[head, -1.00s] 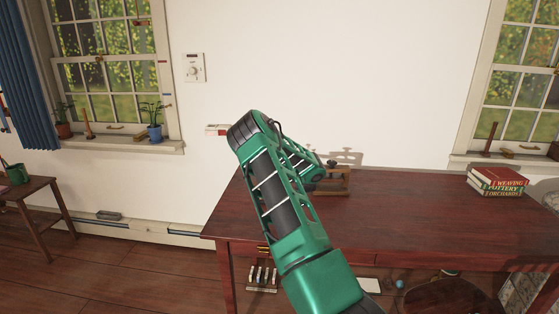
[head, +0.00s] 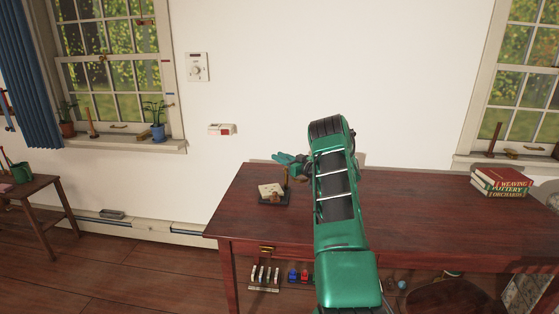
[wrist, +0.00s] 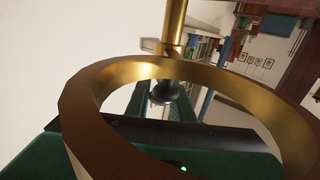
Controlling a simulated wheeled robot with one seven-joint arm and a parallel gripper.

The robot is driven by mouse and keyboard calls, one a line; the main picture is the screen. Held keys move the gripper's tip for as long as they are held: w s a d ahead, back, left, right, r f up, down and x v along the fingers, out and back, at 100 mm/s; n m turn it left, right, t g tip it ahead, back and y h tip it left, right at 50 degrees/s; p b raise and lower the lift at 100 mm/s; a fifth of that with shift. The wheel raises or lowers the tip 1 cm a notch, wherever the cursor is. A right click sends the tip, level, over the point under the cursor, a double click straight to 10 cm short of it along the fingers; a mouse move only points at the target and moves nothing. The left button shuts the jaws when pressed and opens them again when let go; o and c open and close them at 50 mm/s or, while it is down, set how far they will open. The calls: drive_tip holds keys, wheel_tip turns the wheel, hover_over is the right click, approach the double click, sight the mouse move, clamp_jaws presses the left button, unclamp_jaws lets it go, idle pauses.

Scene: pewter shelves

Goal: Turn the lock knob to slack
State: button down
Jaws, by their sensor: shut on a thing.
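My gripper (head: 281,158) is above the left part of the dark red table, its fingers pointing left. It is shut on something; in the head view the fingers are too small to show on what. In the wrist view a large brass ring (wrist: 90,85) with a straight brass stem (wrist: 177,28) stands close before the lens, across the jaws. I cannot tell whether this brass piece is the lock knob. Just below the gripper, a small fixture with a cream plate (head: 270,189) and a dark base stands on the table, with an upright brown post at its right.
The red-brown table (head: 430,215) is mostly clear. Books (head: 500,181) lie at its right end. A white and red box (head: 221,129) and a dial panel (head: 197,67) are on the wall. My arm hides part of the tabletop.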

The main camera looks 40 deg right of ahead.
drive_tip(key=shift+s+a+f+n+g+y, duration=0.1)
drive_tip(key=shift+a+n+g+y, duration=0.15)
drive_tip(key=shift+n+y, duration=0.65)
drive_tip(key=shift+s+a+r+n+g+y, duration=0.1)
drive_tip(key=shift+a+n+g+y, duration=0.3)
drive_tip(key=shift+y, duration=0.85)
drive_tip(key=shift+f+n+g+y, duration=0.1)
drive_tip(key=shift+n+g+y, duration=0.05)
drive_tip(key=shift+n+y, duration=0.8)
drive_tip(key=shift+a+y, duration=0.1)
drive_tip(key=shift+y, duration=0.2)
drive_tip(key=c, duration=1.5)
unclamp_jaws()
drive_tip(key=shift+f, duration=0.1)
drive_tip(key=shift+c, duration=0.2)
drive_tip(key=v, duration=1)
drive_tip(key=shift+s+d, duration=0.25)
drive_tip(key=shift+d, duration=0.05)
